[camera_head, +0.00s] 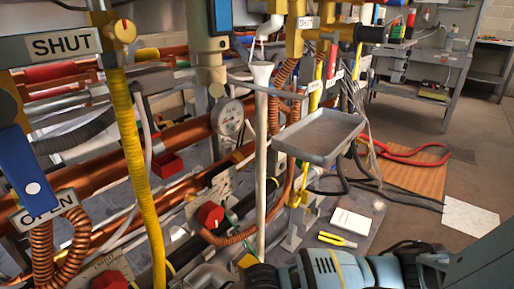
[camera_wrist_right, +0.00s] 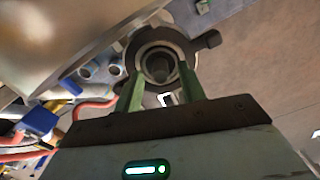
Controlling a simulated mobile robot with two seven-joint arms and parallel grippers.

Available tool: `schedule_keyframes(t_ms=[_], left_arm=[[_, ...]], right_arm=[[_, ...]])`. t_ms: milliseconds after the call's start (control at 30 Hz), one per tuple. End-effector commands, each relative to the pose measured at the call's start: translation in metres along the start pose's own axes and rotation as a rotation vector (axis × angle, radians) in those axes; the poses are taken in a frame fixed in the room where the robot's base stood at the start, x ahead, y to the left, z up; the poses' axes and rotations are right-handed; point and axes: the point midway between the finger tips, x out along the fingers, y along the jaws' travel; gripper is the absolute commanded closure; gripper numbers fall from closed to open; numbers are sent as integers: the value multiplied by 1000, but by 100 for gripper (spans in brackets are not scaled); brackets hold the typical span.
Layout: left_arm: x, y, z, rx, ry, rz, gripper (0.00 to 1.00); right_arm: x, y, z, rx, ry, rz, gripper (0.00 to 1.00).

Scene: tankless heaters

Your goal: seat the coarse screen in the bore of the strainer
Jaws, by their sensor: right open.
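In the right wrist view, my right gripper (camera_wrist_right: 161,88) is open, its two green fingers apart and pointing ahead. A dark round fitting with a lug at its side and a pale ring around an open bore (camera_wrist_right: 157,65) lies straight ahead, between and beyond the fingertips. It looks like the strainer body, but I cannot be sure. Whether the fingertips touch its rim I cannot tell. I cannot make out the coarse screen in either view. My right arm (camera_head: 335,270) crosses the bottom of the head view; its gripper does not show there. My left gripper is not in view.
Copper pipes (camera_head: 185,135), a yellow hose (camera_head: 131,165) and red valve handles (camera_head: 209,214) crowd the left. A grey tray (camera_head: 320,135) stands beside a white standpipe (camera_head: 261,165). Yellow-handled pliers (camera_head: 338,240) and a white card (camera_head: 351,222) lie below. Open floor is at right.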

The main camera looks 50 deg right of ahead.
Motion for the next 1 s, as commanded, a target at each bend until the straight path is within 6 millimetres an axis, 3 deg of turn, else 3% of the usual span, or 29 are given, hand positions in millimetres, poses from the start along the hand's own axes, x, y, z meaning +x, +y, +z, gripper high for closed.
schedule_keyframes(t_ms=[167, 600, 800, 1000], left_arm=[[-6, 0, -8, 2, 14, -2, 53], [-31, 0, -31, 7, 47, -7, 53], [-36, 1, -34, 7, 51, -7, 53], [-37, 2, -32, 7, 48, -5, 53]], right_arm=[[-20, 0, 1, 0, -3, 1, 60], [-104, 0, 1, 0, -4, 1, 60], [-122, 0, 1, 0, -2, 0, 60], [-125, 0, 0, 0, -1, 0, 60]])
